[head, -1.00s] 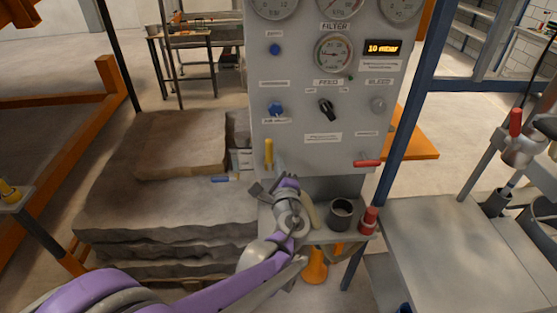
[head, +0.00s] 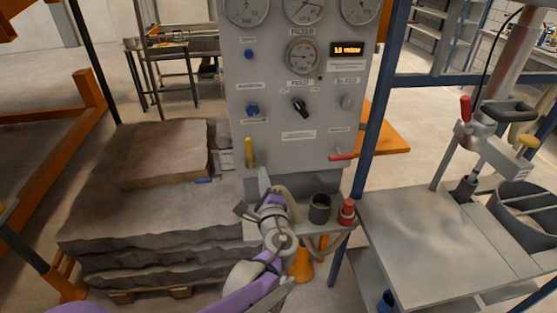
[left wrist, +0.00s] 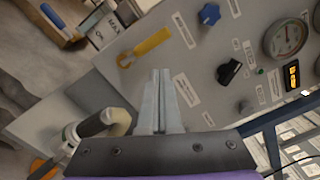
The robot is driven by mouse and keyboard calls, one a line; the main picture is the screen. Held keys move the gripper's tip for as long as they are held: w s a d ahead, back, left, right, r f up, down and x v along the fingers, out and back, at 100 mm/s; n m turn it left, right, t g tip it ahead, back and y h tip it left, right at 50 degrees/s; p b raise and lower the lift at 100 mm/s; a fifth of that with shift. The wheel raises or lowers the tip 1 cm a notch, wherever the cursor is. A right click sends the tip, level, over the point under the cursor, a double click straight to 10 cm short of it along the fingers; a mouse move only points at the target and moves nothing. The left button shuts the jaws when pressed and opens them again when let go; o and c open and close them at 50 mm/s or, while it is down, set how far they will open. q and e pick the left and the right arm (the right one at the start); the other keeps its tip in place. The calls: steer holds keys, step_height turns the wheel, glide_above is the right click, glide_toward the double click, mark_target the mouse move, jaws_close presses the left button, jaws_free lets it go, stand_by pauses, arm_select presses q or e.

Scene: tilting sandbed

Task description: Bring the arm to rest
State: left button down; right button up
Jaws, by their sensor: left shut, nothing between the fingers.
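My left gripper (head: 263,174) is shut and empty, in front of the lower part of the grey control panel (head: 320,152). Its purple-and-grey arm comes up from the bottom of the head view. In the left wrist view the two pale fingers (left wrist: 160,78) lie together with nothing between them. The yellow lever (left wrist: 145,46) shows beyond the fingertips there; it also shows on the panel in the head view (head: 249,152). I cannot tell the exact gap to the panel. My right gripper is not in view.
A small shelf under the panel holds a dark cup (head: 320,209) and a red-capped item (head: 347,212). A stacked sand-coloured slab (head: 150,220) stands at left. A grey table (head: 420,240) and lever-handled apparatus (head: 490,135) stand at right. A blue post (head: 375,120) rises between.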

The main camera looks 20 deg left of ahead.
arm_select(q)
steer(key=shift+s, duration=0.15)
steer(key=s+a+f+n+g+h, duration=0.1)
steer(key=s+f+n+g+h, duration=0.1)
steer(key=s+f+n+g, duration=0.65)
steer(key=s+d+f+n+h, duration=0.2)
steer(key=s+d+n+h, duration=0.2)
steer(key=s, duration=0.3)
steer(key=s+d+f+n+h, duration=0.3)
steer(key=s+d+n+h, duration=0.1)
steer(key=s+d, duration=0.2)
steer(key=shift+s+d+f+g, duration=0.25)
steer(key=shift+s+d+g, duration=0.15)
steer(key=shift+s, duration=0.2)
